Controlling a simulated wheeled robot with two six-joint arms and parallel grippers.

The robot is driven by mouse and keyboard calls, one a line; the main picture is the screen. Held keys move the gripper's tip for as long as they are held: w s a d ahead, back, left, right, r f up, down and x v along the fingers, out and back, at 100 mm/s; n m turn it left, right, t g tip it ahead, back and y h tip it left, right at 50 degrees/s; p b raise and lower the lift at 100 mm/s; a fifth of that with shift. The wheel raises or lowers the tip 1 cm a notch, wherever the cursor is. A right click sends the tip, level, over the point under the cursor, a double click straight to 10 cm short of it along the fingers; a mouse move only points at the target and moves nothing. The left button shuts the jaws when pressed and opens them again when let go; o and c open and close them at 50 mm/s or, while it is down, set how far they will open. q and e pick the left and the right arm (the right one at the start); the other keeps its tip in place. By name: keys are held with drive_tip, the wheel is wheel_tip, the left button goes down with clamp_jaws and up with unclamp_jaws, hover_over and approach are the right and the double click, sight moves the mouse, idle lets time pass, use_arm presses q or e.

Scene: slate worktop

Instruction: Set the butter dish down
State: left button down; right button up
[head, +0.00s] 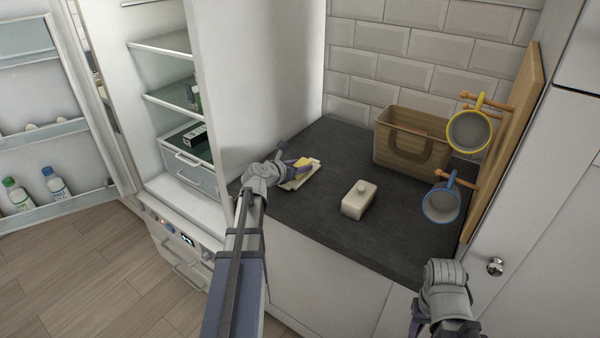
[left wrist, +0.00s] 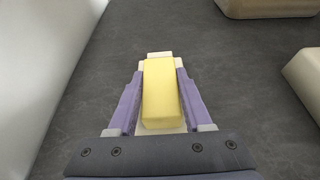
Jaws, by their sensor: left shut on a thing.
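The butter dish (head: 301,178) is a pale flat dish with a yellow block of butter (head: 303,163) on it. In the head view it is at the back left of the slate worktop, beside the fridge's side. My left gripper (head: 294,168) is shut on the dish. In the left wrist view the purple fingers flank the dish (left wrist: 159,56) and the butter (left wrist: 160,92). The dish looks level and close to the worktop; I cannot tell whether it touches. Part of my right arm shows at the lower right; its fingertips are not clear.
A cream lid with a knob (head: 357,200) stands mid-worktop (head: 310,222). A wooden basket (head: 400,140) is at the back. A yellow-rimmed mug (head: 469,131) and a blue-rimmed mug (head: 440,204) hang on pegs at the right. The open fridge (head: 172,95) is at the left.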

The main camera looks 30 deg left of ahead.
use_arm(q)
drive_tip(key=shift+f, duration=0.15)
drive_tip(key=shift+c, duration=1.6)
unclamp_jaws()
drive_tip(key=shift+s+r+p, duration=0.2)
drive_tip(key=shift+r+p, duration=0.1)
drive_tip(key=shift+r, duration=0.1)
drive_tip(key=p+v, duration=0.4)
drive_tip(key=v, duration=0.6)
drive_tip(key=shift+s, duration=0.25)
drive_tip(key=shift+s+a+r, duration=0.1)
drive_tip(key=shift+s+r, duration=0.05)
drive_tip(key=shift+s, duration=0.35)
